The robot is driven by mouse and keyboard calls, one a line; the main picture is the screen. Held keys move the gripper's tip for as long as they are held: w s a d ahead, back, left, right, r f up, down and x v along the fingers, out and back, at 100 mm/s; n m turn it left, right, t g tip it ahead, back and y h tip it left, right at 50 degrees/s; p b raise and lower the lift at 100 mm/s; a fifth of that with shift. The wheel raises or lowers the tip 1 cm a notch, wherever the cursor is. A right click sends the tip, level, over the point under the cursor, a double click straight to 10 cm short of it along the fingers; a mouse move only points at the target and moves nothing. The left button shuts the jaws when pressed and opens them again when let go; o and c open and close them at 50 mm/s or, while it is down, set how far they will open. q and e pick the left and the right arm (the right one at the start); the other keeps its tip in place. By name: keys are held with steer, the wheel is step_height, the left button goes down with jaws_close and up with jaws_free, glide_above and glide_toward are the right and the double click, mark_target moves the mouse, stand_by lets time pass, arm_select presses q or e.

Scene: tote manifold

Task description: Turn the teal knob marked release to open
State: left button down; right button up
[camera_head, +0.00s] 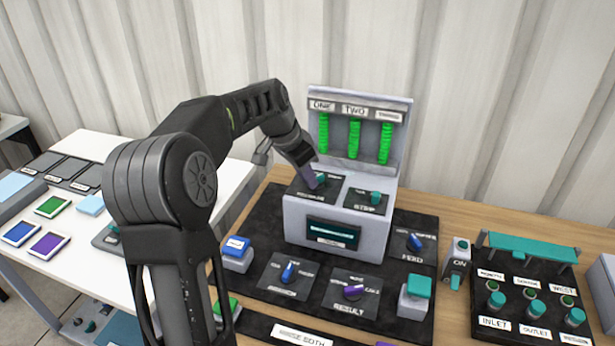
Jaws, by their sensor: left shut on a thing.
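The grey machine (295,218) stands on the black mat, with two teal knobs on its upper ledge. My left gripper (314,184) reaches down from the upper left and is shut on the left teal knob (322,177). The gripper partly hides this knob, and the label below it is too small to read surely. The other teal knob (375,196) stands to the right, above a label that seems to read STEP. My right gripper is not in view.
Three green columns (354,140) stand in the machine's back panel. Blue and purple knobs (353,292) and square buttons (418,286) sit on the mat in front. A black panel with teal knobs (535,309) is at the right. A white table (100,145) is at the left.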

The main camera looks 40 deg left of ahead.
arm_select(q)
steer(key=c, duration=1.4)
jaws_free()
steer(key=shift+c, duration=0.2)
steer(key=d+v, duration=0.1)
steer(key=v, duration=0.6)
steer(key=shift+a+r+b, duration=0.4)
steer(key=shift+a+b, duration=0.05)
steer(key=shift+a, duration=0.1)
steer(key=shift+s, duration=0.1)
